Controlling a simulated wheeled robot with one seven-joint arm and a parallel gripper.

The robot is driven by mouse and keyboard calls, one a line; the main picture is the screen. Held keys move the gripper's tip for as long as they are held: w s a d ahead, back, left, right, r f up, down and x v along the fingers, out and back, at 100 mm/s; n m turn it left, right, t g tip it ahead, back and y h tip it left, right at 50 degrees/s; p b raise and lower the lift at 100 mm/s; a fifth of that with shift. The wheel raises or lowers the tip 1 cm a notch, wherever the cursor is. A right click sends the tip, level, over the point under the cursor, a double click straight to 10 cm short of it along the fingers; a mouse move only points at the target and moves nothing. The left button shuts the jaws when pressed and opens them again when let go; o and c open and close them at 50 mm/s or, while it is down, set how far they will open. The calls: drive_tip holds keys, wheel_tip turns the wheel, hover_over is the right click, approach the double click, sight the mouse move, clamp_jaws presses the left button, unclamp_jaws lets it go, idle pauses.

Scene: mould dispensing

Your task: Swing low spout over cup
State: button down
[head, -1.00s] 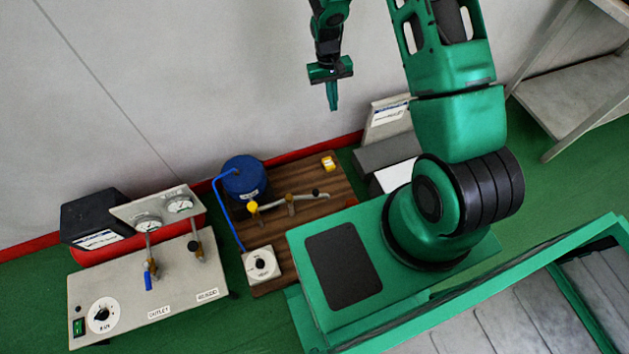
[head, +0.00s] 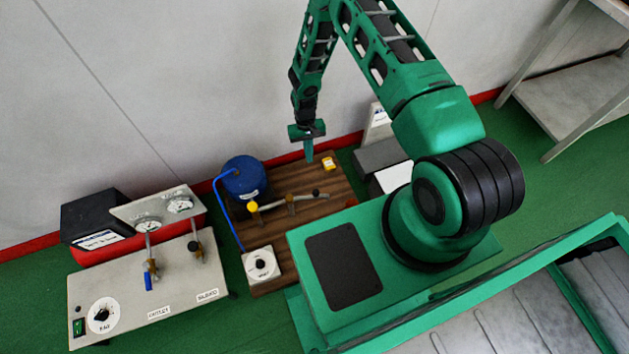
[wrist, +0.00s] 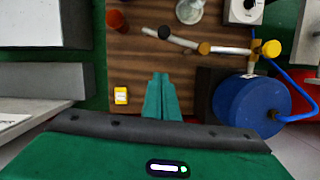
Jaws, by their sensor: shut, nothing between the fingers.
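A dark red round piece (wrist: 117,20) stands left of the black end. My gripper (head: 309,156) is shut and empty, pointing down above the board, apart from the spout.
A blue drum (head: 245,178) with a blue hose stands behind the valve. A small yellow block (head: 329,163) lies at the board's back. A white dial box (head: 261,264) is in front. A gauge panel (head: 150,295) stands left, grey blocks right.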

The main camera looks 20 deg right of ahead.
drive_tip(key=shift+f, duration=0.1)
hover_over(308, 197)
drive_tip(key=w+d, duration=0.3)
drive_tip(key=d, duration=0.1)
drive_tip(key=shift+w+f+x, duration=0.3)
drive_tip(key=shift+w+x, duration=0.85)
drive_tip(key=shift+x, duration=3.5)
